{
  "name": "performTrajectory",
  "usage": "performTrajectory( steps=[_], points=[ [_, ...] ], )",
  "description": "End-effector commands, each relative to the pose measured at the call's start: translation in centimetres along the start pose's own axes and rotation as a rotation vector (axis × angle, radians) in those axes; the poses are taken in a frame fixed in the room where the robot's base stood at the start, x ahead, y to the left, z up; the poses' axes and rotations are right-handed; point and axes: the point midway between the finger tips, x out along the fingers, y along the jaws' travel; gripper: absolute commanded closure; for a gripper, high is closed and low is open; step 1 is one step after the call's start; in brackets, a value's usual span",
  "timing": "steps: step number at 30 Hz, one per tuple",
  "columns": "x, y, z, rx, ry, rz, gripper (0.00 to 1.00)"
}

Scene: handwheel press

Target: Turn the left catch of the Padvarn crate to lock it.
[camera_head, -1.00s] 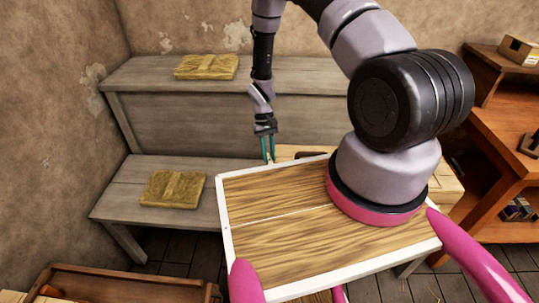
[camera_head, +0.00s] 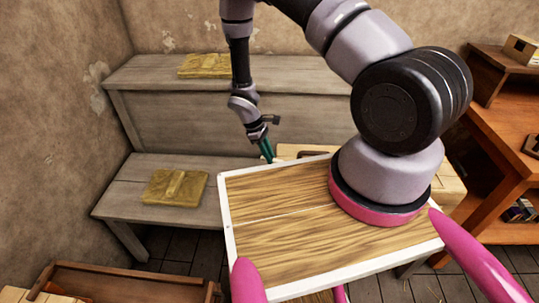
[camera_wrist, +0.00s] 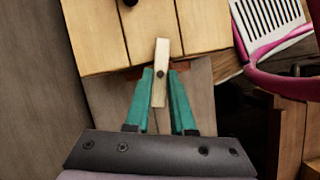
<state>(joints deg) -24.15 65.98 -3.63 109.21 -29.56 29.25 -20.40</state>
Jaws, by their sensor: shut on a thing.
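The Padvarn crate is the light plank box (camera_wrist: 150,35) at the top of the wrist view. In the head view only part of the crate (camera_head: 290,151) shows behind my wooden deck. The left catch is a short pale bar (camera_wrist: 161,60) with a dark pivot spot, lying across the crate's edge. It points nearly up and down in the wrist view, slightly tilted. My gripper (camera_wrist: 161,88) has its teal fingers shut on the catch's lower part. In the head view my gripper (camera_head: 267,152) is at the crate's left end, and the catch is hidden.
A grey stepped bench (camera_head: 185,110) stands behind, with a yellow bundle (camera_head: 208,66) on top and another yellow bundle (camera_head: 175,188) on its lower step. An orange-brown desk (camera_head: 495,130) stands at right. A brown tray (camera_head: 130,283) is at lower left.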

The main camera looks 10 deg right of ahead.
Motion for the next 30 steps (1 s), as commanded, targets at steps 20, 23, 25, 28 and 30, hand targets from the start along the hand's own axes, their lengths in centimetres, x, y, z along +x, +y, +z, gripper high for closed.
performTrajectory(
  steps=[20,23,25,28,30],
  points=[
    [-0.06,-0.24,0.01,-0.265,0.001,0.112,1.0],
    [-0.06,-0.24,0.02,-0.27,0.001,0.114,1.0],
    [-0.05,-0.24,0.02,-0.27,0.001,0.114,1.0],
    [-0.05,-0.24,0.02,-0.27,0.001,0.114,1.0],
    [-0.05,-0.24,0.02,-0.27,0.001,0.114,1.0]
  ],
)
